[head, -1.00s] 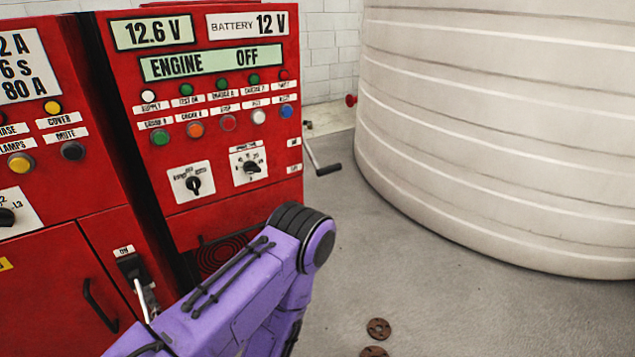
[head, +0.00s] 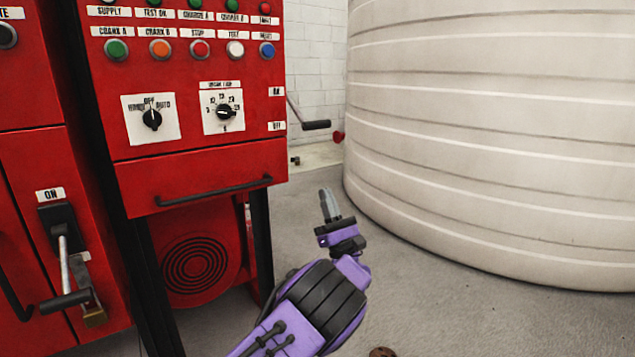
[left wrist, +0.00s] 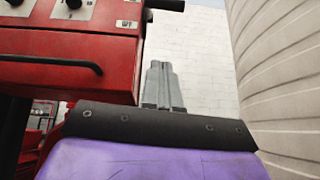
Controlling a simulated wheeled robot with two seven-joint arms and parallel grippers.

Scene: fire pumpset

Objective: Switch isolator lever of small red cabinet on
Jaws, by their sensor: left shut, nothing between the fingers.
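The small red cabinet (head: 205,175) stands left of centre in the head view, with its buttons and two knobs on the front. Its isolator lever (head: 301,113) sticks out from the right side and slopes down to a black handle, level with the lower of two small labels on the cabinet edge. My left gripper (head: 330,205) is shut and empty, pointing up, below and slightly right of the lever handle and apart from it. My right gripper is not in view.
A larger red cabinet (head: 35,150) on the left has its own lever (head: 65,262) pointing down under an ON label. A big pale ribbed tank (head: 500,140) fills the right. Grey floor (head: 450,310) is open between tank and cabinet.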

